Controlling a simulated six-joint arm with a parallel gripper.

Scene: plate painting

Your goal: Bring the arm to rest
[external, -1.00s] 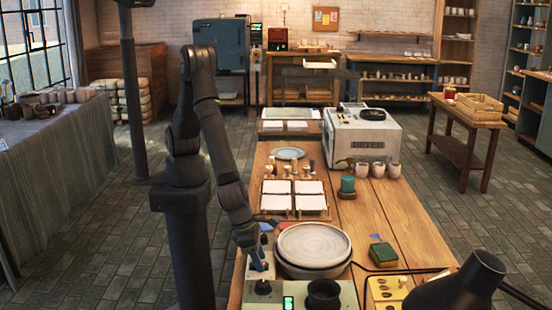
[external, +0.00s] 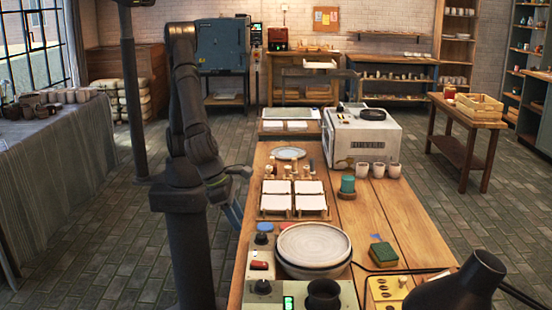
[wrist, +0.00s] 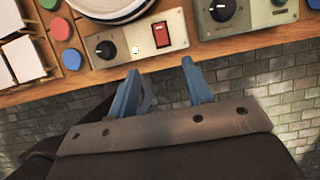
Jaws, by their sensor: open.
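My gripper (external: 238,192) is off the left edge of the worktable in the external view, with my arm folded back close to its post. In the wrist view my gripper (wrist: 163,78) shows two blue fingers spread apart with nothing between them. The fingers point toward the table edge and a control box (wrist: 130,48) with a black knob and a red switch (wrist: 162,34). The red switch (external: 260,265) also shows in the external view, clear of the gripper.
A pale round plate (external: 314,243) sits at the front of the wooden table (external: 375,225). Blue and red round pieces and white tiles (external: 293,194) lie near the left edge. A black lamp head (external: 462,288) stands front right.

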